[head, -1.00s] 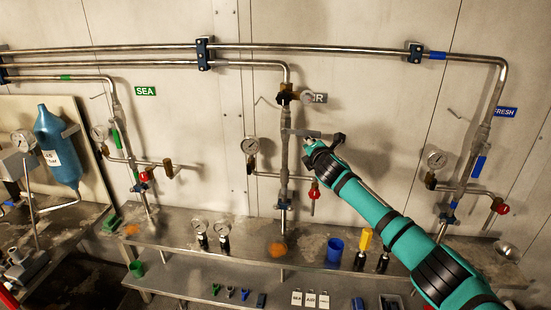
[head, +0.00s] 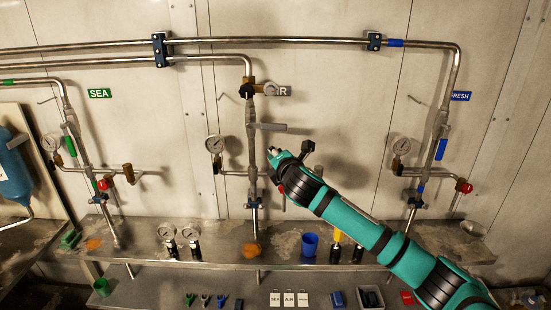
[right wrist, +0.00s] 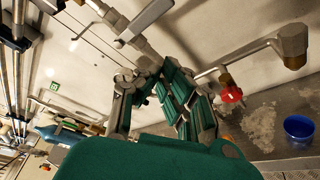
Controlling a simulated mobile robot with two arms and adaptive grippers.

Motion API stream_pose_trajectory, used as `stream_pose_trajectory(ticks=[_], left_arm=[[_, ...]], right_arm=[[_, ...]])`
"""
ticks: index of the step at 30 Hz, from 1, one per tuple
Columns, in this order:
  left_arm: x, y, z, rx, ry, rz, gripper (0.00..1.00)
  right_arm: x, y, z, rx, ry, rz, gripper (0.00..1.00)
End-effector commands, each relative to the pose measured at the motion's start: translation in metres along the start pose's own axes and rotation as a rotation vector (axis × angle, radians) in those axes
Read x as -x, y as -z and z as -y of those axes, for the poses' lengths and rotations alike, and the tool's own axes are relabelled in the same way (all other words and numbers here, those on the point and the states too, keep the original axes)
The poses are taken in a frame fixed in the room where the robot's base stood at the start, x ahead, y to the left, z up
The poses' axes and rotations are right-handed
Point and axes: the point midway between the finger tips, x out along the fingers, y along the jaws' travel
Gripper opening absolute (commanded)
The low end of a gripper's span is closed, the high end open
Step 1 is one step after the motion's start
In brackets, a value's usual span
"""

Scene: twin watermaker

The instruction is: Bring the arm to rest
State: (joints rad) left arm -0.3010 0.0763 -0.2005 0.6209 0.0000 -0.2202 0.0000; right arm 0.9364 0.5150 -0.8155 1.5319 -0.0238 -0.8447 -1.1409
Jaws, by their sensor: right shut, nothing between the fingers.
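My right arm (head: 365,228) reaches in from the lower right of the head view. Its gripper (head: 275,154) is in front of the middle pipe stand, just below the grey lever handle (head: 271,127), and looks apart from it. In the right wrist view the gripper (right wrist: 158,88) is shut with nothing in it, its teal and grey fingers together near the pipework. Part of the middle stand's lower valve is hidden behind the gripper in the head view. My left gripper is not in view.
A pressure gauge (head: 215,144) is left of the middle stand. A red valve knob (right wrist: 231,95) is close to the gripper. Below, the metal shelf (head: 215,235) holds small gauges (head: 190,236) and a blue cup (head: 310,244). The right stand's gauge (head: 401,147) is right of the arm.

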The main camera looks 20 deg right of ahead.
Motion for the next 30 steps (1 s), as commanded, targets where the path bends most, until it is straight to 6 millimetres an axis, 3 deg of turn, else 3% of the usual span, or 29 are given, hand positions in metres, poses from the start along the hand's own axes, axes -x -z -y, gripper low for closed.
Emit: stream_pose_trajectory(ticks=[12,14,16,20,23,26,30], left_arm=[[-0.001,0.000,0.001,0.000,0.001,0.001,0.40],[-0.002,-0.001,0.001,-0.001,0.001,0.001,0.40],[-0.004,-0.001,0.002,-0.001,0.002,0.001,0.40],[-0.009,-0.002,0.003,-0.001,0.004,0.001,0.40],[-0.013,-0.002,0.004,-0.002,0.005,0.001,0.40],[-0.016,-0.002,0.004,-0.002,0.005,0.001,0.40],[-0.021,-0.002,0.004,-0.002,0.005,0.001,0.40]], right_arm=[[0.003,0.001,0.002,-0.003,0.004,0.000,0.00],[0.000,0.005,0.010,-0.020,0.015,-0.006,0.00],[-0.004,0.014,0.032,-0.062,0.043,-0.018,0.00],[-0.015,0.045,0.106,-0.213,0.141,-0.049,0.00],[-0.017,0.076,0.177,-0.360,0.236,-0.066,0.00],[-0.009,0.107,0.247,-0.500,0.332,-0.070,0.00],[0.015,0.151,0.343,-0.683,0.470,-0.057,0.00]])
